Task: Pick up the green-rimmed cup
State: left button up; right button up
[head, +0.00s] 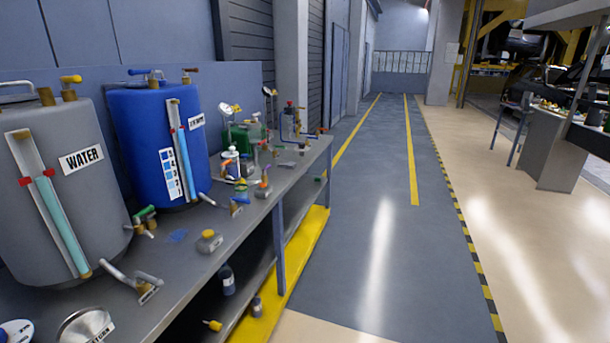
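I cannot make out a green-rimmed cup in the head view. Small items crowd the far part of the grey workbench (225,240), too small to tell apart. A dark green container (237,138) stands there, behind a small white bottle (230,160). A silver round dish or lid (86,326) is at the near left of the bench, cut off by the lower edge. Neither of my grippers is in view.
A grey tank marked WATER (85,155) and a blue tank (150,120) stand on the bench. A small grey container with a yellow cap (209,240) sits near its front edge. A dark bottle (228,280) is on the lower shelf. The grey aisle floor (370,230) is clear.

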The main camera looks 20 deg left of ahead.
aim_at(241, 191)
jog(key=i+u, duration=0.2)
jog(key=i, duration=0.35)
jog(key=i+l+u, duration=0.2)
jog(key=i, duration=0.35)
jog(key=i+l+u, duration=0.2)
jog(key=i, duration=0.35)
jog(key=i+l+u, duration=0.2)
jog(key=i+l, duration=0.2)
jog(key=i, duration=0.15)
